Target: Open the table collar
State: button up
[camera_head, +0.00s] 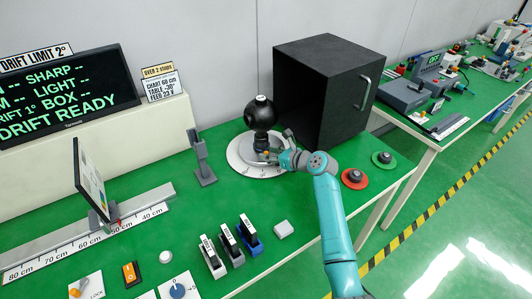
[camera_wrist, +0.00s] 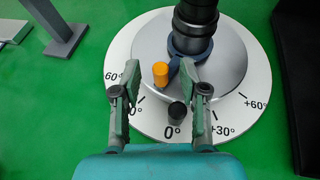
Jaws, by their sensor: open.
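A dark blue collar (camera_wrist: 186,46) clasps the foot of the black post on the round turntable (camera_wrist: 226,80). An orange knob (camera_wrist: 160,73) sits at the collar's front left. A black knob (camera_wrist: 178,113) stands nearer, by the 0° mark of the white degree ring (camera_wrist: 248,122). My gripper (camera_wrist: 161,72) is open and empty; in the wrist view the orange knob appears between its fingertips. I cannot tell whether a finger touches it. In the head view my gripper (camera_head: 274,156) reaches the turntable's right side and partly covers the collar area.
A black ball-shaped camera (camera_head: 260,113) tops the post. A large black box (camera_head: 348,105) stands close behind and right. A grey upright stand (camera_head: 202,157) is to the left. Red (camera_head: 354,180) and green (camera_head: 384,161) discs with black knobs lie right.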

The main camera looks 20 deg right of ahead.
aim_at(265, 152)
jog(key=shift+x, duration=1.2)
grip_shut()
jog(key=shift+d, duration=0.1)
